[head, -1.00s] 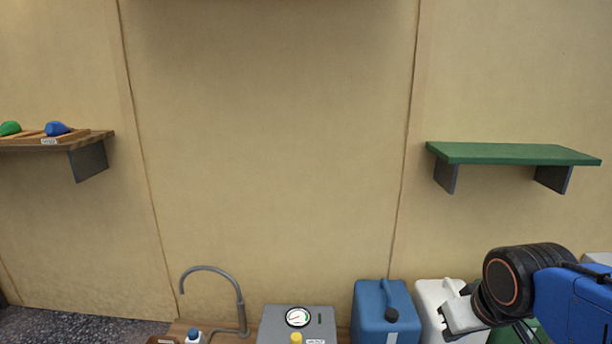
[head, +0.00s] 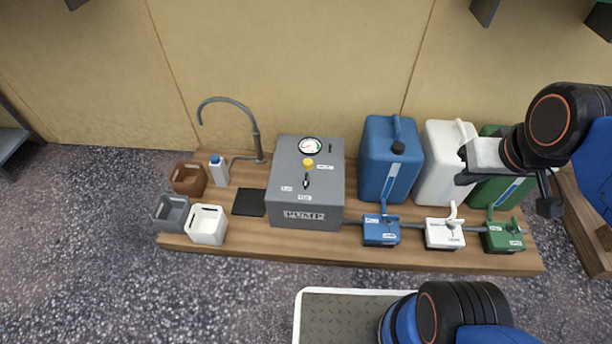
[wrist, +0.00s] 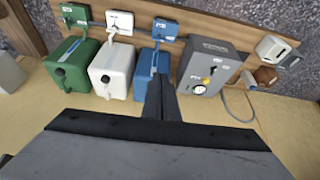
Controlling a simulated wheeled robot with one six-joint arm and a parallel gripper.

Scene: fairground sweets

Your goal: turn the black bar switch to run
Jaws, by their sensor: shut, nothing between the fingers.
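The black bar switch (head: 306,182) is on the sloped top of the grey pump box (head: 335,185), just below a yellow knob (head: 308,162). The bar looks roughly upright in the head view; small white labels lie around it, too small to read. The pump box also shows in the wrist view (wrist: 225,62), upside down, with the switch (wrist: 213,69) small on it. My gripper (head: 461,168) is shut and empty, in front of the white canister and well right of the pump box. Its closed fingers (wrist: 162,98) show in the wrist view.
Blue (head: 375,170), white (head: 440,175) and green (head: 500,192) canisters stand right of the pump, with matching valve blocks before them. A curved tap (head: 255,140), a small bottle (head: 218,172) and several small bins (head: 208,232) are left. A black pad (head: 249,203) lies beside the pump.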

